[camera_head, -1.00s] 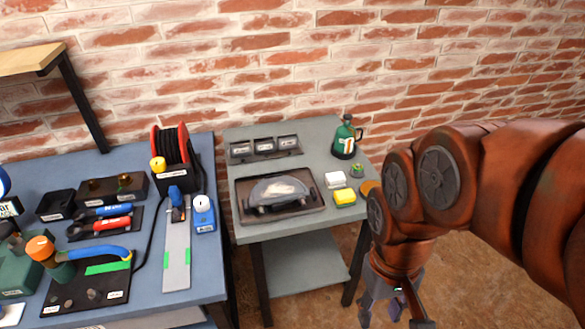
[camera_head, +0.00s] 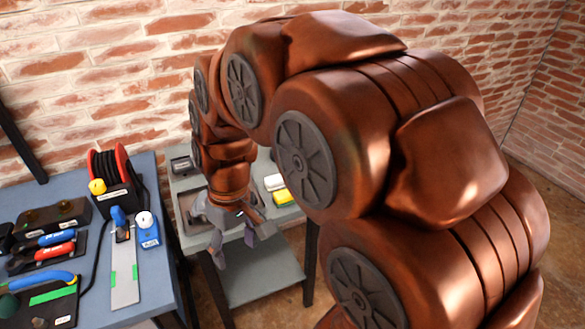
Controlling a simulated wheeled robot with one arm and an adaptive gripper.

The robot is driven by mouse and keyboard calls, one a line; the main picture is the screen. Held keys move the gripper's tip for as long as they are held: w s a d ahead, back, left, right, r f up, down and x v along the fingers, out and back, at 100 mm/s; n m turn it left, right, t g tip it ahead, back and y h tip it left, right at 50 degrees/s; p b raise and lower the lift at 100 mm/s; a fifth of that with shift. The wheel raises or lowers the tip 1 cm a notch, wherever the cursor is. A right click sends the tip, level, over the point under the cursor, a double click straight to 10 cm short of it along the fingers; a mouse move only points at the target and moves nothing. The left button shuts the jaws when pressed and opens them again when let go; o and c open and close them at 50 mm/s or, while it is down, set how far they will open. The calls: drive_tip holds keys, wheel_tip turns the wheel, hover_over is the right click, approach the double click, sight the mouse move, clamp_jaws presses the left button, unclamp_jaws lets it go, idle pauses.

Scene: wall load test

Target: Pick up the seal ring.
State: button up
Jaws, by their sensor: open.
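My gripper (camera_head: 235,248) hangs pointing down from my copper-coloured arm, over the front edge of the small grey table (camera_head: 265,268). Its fingers are apart with nothing seen between them. I cannot make out a seal ring in this view. My arm hides most of the tabletop. A dark compartment tray (camera_head: 181,164) shows at the table's back left.
A yellow block (camera_head: 282,197) and a white block (camera_head: 274,182) lie right of my wrist. The blue bench (camera_head: 85,200) at left carries a red cable reel (camera_head: 115,172), a steel ruler (camera_head: 124,275) and tools. A brick wall (camera_head: 100,70) stands behind.

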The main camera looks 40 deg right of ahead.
drive_tip(key=w+d+f+n+t+y, duration=0.1)
drive_tip(key=w+d+f+t, duration=0.15)
drive_tip(key=w+d, duration=1.55)
drive_tip(key=w+d+f+n+t+p, duration=0.1)
drive_tip(key=w+d+f, duration=0.15)
drive_tip(key=d, duration=0.55)
drive_tip(key=w+d+f+t, duration=0.1)
drive_tip(key=d+f, duration=0.2)
drive_tip(key=d, duration=0.5)
drive_tip(key=w+d+f+n+t+p, duration=0.1)
drive_tip(key=d+f, duration=0.1)
drive_tip(key=d, duration=0.6)
drive_tip(key=shift+h, duration=0.4)
drive_tip(key=shift+p+x, duration=1.6)
drive_tip(key=shift+x, duration=1.9)
drive_tip(key=shift+g, duration=0.25)
drive_tip(key=c, duration=0.8)
